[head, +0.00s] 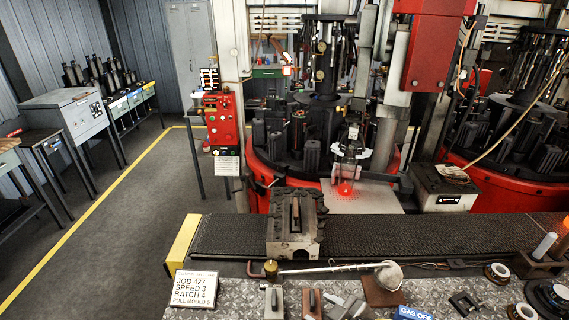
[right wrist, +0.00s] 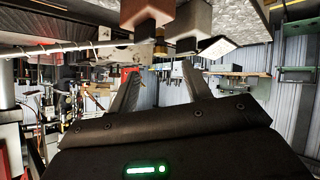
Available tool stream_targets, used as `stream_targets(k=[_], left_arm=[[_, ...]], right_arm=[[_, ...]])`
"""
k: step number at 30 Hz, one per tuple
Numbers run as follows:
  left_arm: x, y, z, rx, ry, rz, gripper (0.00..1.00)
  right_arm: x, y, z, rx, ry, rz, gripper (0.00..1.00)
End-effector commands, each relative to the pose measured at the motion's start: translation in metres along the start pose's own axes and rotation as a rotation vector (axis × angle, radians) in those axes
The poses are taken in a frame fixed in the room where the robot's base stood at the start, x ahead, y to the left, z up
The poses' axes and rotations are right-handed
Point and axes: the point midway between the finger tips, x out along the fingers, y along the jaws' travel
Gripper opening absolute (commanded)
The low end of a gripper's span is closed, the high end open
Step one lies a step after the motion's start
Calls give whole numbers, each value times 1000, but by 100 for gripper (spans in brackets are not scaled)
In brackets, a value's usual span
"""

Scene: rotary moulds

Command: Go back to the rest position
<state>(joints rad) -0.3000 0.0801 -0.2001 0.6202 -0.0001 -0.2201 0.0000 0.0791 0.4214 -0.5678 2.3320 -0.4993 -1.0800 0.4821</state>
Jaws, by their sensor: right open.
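My right gripper (right wrist: 158,72) is open and empty in the right wrist view, with its two grey fingers apart and nothing between them. That view is upside down. Two handled blocks lie beyond the fingers, and I cannot tell how far off they are. In the head view the gripper hardly shows; small grey parts at the bottom edge, right of the blocks, may be its fingers. My left gripper is in no view.
The blocks (head: 274,302) lie on the metal bench with a job sign (head: 194,289) and a long ladle (head: 389,274). Behind, a grey mould (head: 294,246) sits on the dark conveyor (head: 400,236). A red rotary machine (head: 258,180) stands beyond. The floor at left is clear.

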Motion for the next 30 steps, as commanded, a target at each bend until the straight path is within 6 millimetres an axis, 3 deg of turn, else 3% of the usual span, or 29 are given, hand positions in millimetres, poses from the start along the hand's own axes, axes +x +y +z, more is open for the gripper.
stream_targets(k=[3, 9, 18, 26, 30], left_arm=[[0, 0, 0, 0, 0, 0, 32], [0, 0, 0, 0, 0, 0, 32], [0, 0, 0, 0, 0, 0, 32], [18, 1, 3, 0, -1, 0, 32], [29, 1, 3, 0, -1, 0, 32]], right_arm=[[-23, 3, 52, 197, -159, 101, 49], [-69, -7, 137, 411, -427, 179, 49], [-140, -41, 220, 620, -728, 196, 49], [-73, -56, 295, 618, -761, 179, 49], [-36, -72, 347, 618, -782, 169, 49]])
